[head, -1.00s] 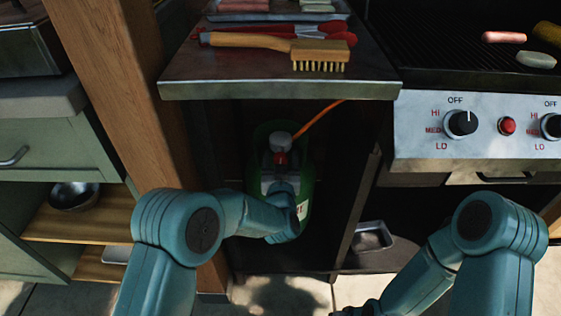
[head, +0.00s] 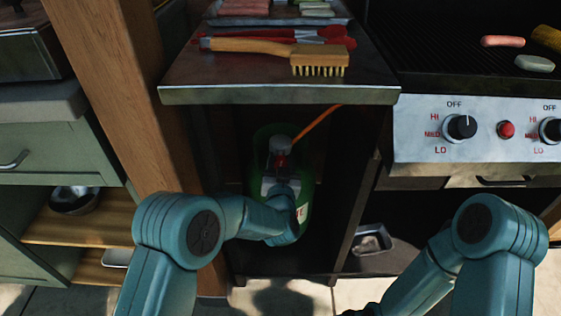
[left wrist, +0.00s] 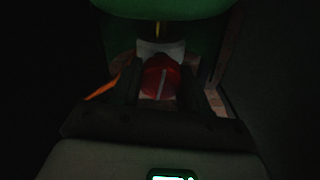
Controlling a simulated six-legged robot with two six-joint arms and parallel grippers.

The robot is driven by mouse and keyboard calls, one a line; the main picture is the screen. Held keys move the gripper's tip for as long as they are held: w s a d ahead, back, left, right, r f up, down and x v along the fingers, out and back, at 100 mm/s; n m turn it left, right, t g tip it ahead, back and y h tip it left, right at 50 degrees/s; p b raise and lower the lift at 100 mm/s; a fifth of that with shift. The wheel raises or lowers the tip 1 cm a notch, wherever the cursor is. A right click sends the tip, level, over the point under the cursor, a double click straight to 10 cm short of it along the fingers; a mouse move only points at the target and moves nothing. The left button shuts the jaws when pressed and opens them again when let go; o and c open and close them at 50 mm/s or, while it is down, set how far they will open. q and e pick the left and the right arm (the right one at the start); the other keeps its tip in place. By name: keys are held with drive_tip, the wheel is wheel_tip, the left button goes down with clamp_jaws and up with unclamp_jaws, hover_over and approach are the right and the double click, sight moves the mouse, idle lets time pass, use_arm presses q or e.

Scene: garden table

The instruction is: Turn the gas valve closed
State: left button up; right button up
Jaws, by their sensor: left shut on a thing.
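The green gas bottle (head: 304,192) stands in the dark cabinet under the side shelf. My left gripper (left wrist: 158,84) has a finger on each side of the red knob and is shut on it. In the head view (head: 279,168) my left wrist hides much of the bottle's front. My right arm shows at the lower right, but its gripper is out of view.
An orange hose (head: 317,124) runs up from the bottle's top. The side shelf (head: 280,95) overhangs the bottle, with a brush (head: 320,58) on it. Cabinet walls stand close on both sides. The grill's control panel (head: 480,128) is at the right.

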use_arm(q)
drive_tip(key=m+p, duration=0.1)
drive_tip(key=m, duration=0.3)
drive_tip(key=shift+d, duration=0.1)
drive_tip(key=m, duration=0.3)
drive_tip(key=shift+p, duration=0.4)
drive_tip(key=m+p, duration=0.1)
drive_tip(key=m, duration=0.2)
drive_tip(key=shift+d+f+m, duration=0.1)
drive_tip(key=shift+m, duration=0.3)
drive_tip(key=shift+f+m+p, duration=0.1)
drive_tip(key=shift+m+p, duration=0.3)
drive_tip(key=shift+m, duration=1.5)
drive_tip(key=o, duration=1)
drive_tip(key=shift+s, duration=0.15)
